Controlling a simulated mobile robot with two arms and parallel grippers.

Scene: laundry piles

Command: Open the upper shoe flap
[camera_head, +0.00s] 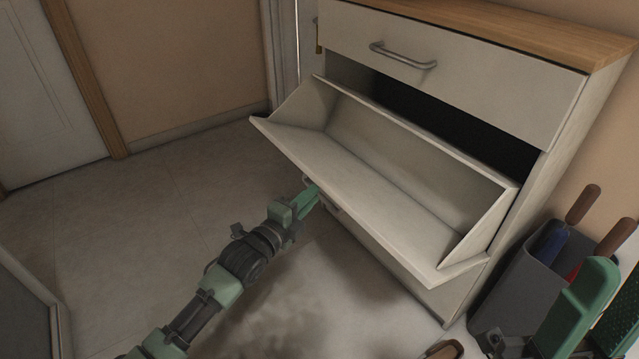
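The white shoe cabinet (575,150) stands at the right. Its upper shoe flap (365,205) is tilted far out, with the empty pale compartment inside showing and a dark gap behind it. My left gripper (310,193) reaches up from the lower left to the outer face of the flap, below its top edge. A small bit of the flap's handle (306,181) shows beside the fingertips. The flap edge hides part of this spot, so the finger gap and grip are unclear. Green parts of what looks like my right arm show at the lower right; its fingers do not show.
A closed drawer (470,85) with a metal handle (402,56) is above the flap. A grey bin (525,285) holding wooden-handled items stands right of the cabinet. The tiled floor at the left is clear. A white door (45,90) is at the far left.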

